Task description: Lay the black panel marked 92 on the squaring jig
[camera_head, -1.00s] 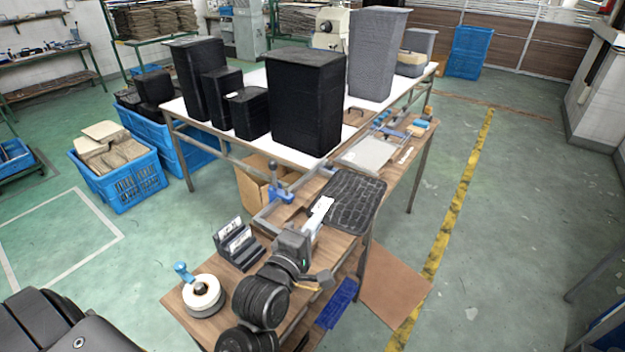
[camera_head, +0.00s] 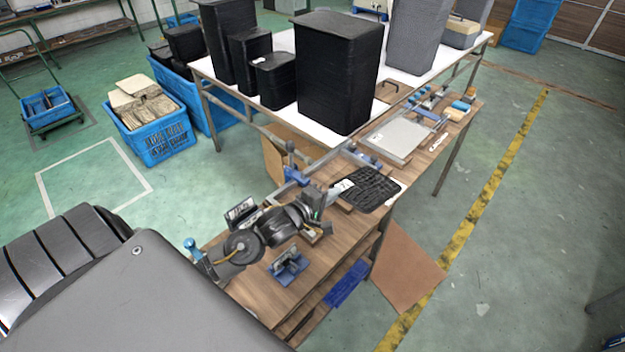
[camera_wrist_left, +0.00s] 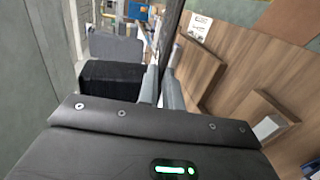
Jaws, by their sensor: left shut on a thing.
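My left gripper (camera_head: 335,192) is shut on the black panel (camera_head: 370,190) by its near left edge, over the wooden bench. In the left wrist view the gripper fingers (camera_wrist_left: 161,90) close on the panel, which shows nearly edge-on as a dark strip (camera_wrist_left: 171,35). I cannot read a number on it. The squaring jig appears to be the metal frame with a blue clamp (camera_head: 294,175) behind and left of the panel. The panel and gripper hide part of it, so I cannot tell whether they touch. My right gripper is not in view.
A light grey panel (camera_head: 400,137) lies farther back on the bench. A tall black bin (camera_head: 338,75) stands on the white table behind. A small blue-grey stand (camera_head: 289,267) and a card holder (camera_head: 241,211) are near my left arm.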

